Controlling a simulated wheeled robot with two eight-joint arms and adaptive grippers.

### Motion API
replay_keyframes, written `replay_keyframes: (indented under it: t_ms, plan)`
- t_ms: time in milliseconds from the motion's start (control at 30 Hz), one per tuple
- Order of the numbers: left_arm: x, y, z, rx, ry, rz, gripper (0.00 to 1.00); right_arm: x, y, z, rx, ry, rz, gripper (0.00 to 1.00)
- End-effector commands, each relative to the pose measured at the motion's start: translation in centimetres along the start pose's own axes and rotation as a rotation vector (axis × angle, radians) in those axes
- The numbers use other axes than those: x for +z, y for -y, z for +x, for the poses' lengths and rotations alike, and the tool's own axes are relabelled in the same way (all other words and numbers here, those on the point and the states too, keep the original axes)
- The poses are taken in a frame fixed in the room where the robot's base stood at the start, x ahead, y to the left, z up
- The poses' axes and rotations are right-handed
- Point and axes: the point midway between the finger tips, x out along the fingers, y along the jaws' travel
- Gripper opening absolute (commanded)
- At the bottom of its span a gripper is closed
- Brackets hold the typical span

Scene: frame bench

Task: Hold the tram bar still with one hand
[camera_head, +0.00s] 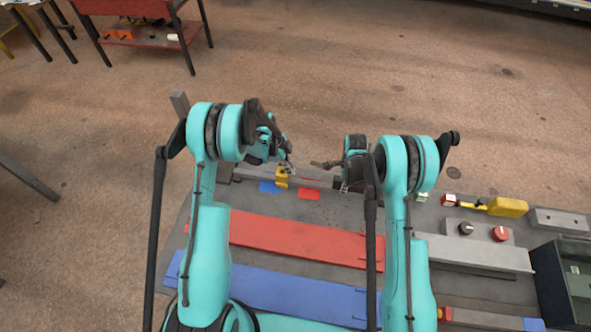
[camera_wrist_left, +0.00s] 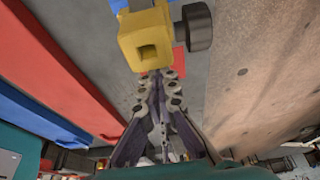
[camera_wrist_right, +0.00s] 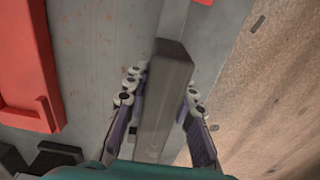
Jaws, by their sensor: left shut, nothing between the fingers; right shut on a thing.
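The grey tram bar (camera_head: 312,183) lies along the far side of the bench. In the right wrist view the bar (camera_wrist_right: 166,72) runs between the fingers of my right gripper (camera_wrist_right: 162,90), which is shut on it. A yellow block (camera_head: 281,177) with a dark knob sits by the bar, to the left of my right gripper. In the left wrist view my left gripper (camera_wrist_left: 160,80) is shut and empty, its tips close to the yellow block (camera_wrist_left: 146,38) and its dark knob (camera_wrist_left: 197,27). I cannot tell whether they touch. The right fingertips are mostly hidden in the head view.
Red (camera_head: 300,238) and blue (camera_head: 275,290) long panels lie nearer on the bench. Small blue (camera_head: 268,187) and red (camera_head: 309,194) patches lie by the bar. At right are a button box (camera_head: 478,232), a yellow tool (camera_head: 507,207) and a dark bin (camera_head: 560,262).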

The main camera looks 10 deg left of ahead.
Motion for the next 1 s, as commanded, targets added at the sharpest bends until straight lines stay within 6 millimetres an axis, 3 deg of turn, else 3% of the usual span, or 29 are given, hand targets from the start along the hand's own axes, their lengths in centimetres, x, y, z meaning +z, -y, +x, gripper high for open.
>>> replay_keyframes:
  t_ms: [267, 700, 1000]
  plan:
    - [0.1, 0.0, -0.6, -0.001, 0.002, -0.001, 0.0, -0.2, 0.0, 0.0, 0.0, -0.004, 0.002, 0.0]
    - [0.0, 0.0, -8.4, 0.001, 0.001, -0.001, 0.0, -0.1, 0.0, 0.0, 0.0, -0.003, 0.001, 0.0]
    - [0.0, 0.0, -10.0, 0.001, 0.0, 0.0, 0.0, -0.1, 0.0, 0.0, 0.0, -0.002, 0.001, 0.0]
